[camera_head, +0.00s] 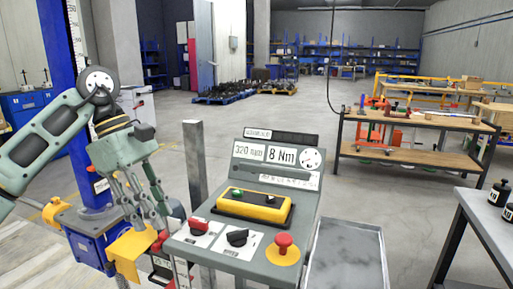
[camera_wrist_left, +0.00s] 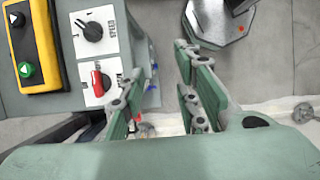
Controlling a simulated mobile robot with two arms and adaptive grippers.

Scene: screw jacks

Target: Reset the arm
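My left gripper (camera_head: 150,212) hangs just left of the control console (camera_head: 228,262), fingers pointing down. In the left wrist view its two fingers (camera_wrist_left: 160,70) stand apart with nothing between them, so it is open and empty. The red switch (camera_head: 197,223) is just right of the gripper, apart from it; it also shows in the left wrist view (camera_wrist_left: 99,83). The black knob (camera_head: 237,237) is beside it. My right gripper is in neither view.
The console carries a yellow button box (camera_head: 253,207), a red stop button (camera_head: 283,243) and a display (camera_head: 280,154). A blue jack housing (camera_head: 88,240) with a yellow bracket (camera_head: 129,252) stands below the gripper. A workbench (camera_head: 413,167) and grey table (camera_head: 483,222) stand right.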

